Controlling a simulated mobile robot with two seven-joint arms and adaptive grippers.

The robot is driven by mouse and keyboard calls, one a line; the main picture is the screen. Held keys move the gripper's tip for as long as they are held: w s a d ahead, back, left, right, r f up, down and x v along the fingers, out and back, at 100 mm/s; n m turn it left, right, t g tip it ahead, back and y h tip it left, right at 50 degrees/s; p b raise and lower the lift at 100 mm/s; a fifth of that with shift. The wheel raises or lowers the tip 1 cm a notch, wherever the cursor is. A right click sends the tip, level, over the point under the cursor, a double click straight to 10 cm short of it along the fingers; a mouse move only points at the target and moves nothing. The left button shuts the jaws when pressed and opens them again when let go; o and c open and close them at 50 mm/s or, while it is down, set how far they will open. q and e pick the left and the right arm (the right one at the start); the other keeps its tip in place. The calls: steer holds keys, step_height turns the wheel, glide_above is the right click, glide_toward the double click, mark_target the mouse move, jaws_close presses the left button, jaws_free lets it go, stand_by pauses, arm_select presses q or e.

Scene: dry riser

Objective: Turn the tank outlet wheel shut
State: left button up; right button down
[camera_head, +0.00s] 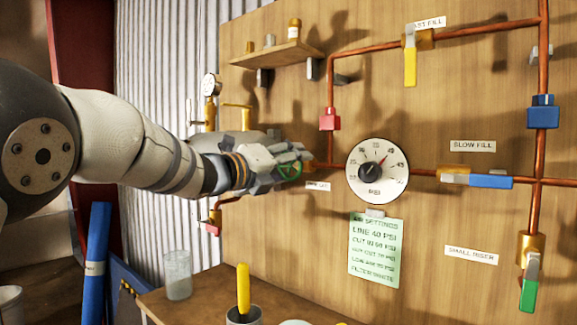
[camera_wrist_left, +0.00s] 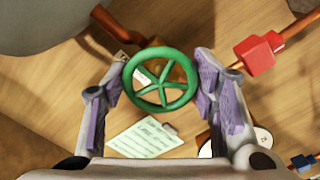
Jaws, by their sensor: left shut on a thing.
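The green tank outlet wheel (camera_wrist_left: 160,83) is a spoked ring on a brass valve, between the two fingers of my left gripper (camera_wrist_left: 160,92) in the left wrist view. The purple finger pads stand on the left and right of its rim, and the gripper is shut on it. The gripper hides much of the valve body there. My right gripper is in neither view.
A round gauge (camera_head: 377,171) sits on the board just right of the wheel, above a green settings note (camera_head: 376,249). A red block (camera_head: 330,119) on a copper pipe is close above. A small shelf (camera_head: 277,54) is higher up. A table (camera_head: 190,302) stands below.

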arm_select(q)
steer(key=shift+r+m, duration=0.25)
steer(key=shift+m, duration=0.35)
steer(key=o, duration=1.2)
steer(key=shift+f, duration=0.1)
steer(key=shift+c, duration=0.2)
steer(key=v, duration=1.2)
